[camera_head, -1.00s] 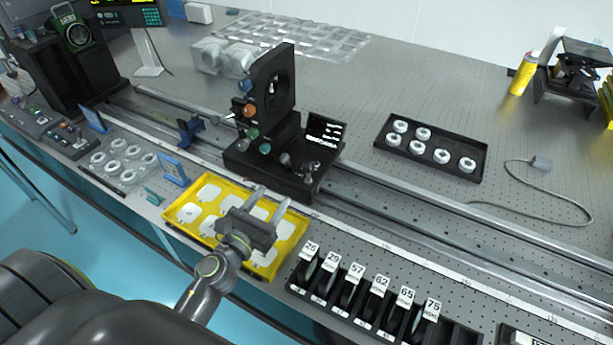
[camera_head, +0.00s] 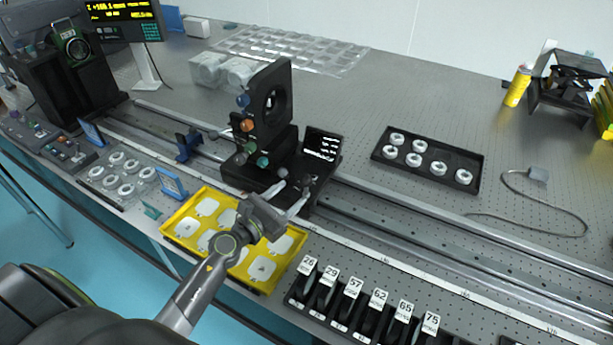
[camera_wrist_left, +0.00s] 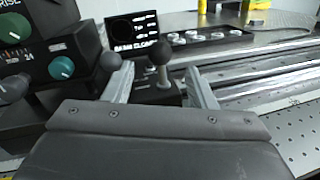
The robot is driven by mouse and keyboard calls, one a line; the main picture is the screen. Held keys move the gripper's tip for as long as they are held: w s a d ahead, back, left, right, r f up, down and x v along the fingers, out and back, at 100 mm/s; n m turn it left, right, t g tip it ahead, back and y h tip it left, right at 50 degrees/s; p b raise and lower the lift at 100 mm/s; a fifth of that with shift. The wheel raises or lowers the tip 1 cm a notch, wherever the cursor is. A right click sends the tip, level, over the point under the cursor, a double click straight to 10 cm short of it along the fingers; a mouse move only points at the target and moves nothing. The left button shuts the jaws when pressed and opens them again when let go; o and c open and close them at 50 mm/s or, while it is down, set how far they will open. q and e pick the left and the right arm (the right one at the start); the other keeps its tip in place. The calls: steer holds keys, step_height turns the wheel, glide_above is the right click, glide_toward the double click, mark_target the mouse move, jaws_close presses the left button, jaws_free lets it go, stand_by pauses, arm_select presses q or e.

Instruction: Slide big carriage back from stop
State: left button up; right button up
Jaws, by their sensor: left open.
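The big black carriage (camera_head: 258,160) stands on the long rail in the middle of the head view, with a tall holder, coloured knobs and a small screen. It also shows at the left of the left wrist view (camera_wrist_left: 75,38). My left gripper (camera_head: 291,196) is open at the carriage's near side. In the left wrist view, a ball-ended lever (camera_wrist_left: 160,52) stands between the open fingers (camera_wrist_left: 160,85), a little beyond them. I cannot tell if they touch it. A blue stop (camera_head: 187,146) sits on the rail left of the carriage, with a gap between. My right gripper is not in view.
A yellow tray (camera_head: 181,228) of white plates lies under my left arm. A rack of numbered holders (camera_head: 352,300) stands to its right. A black tray (camera_head: 376,153) of white rings lies behind the rail (camera_head: 420,222). The rail right of the carriage looks clear.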

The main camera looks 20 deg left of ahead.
mark_target(302, 184)
arm_select(q)
steer(key=x, duration=0.7)
steer(key=shift+w, duration=0.25)
jaws_close()
steer(key=d, duration=0.2)
steer(key=d+p, duration=0.1)
steer(key=d, duration=0.1)
steer(key=shift+s+d+f, duration=0.1)
steer(key=shift+s+d, duration=0.1)
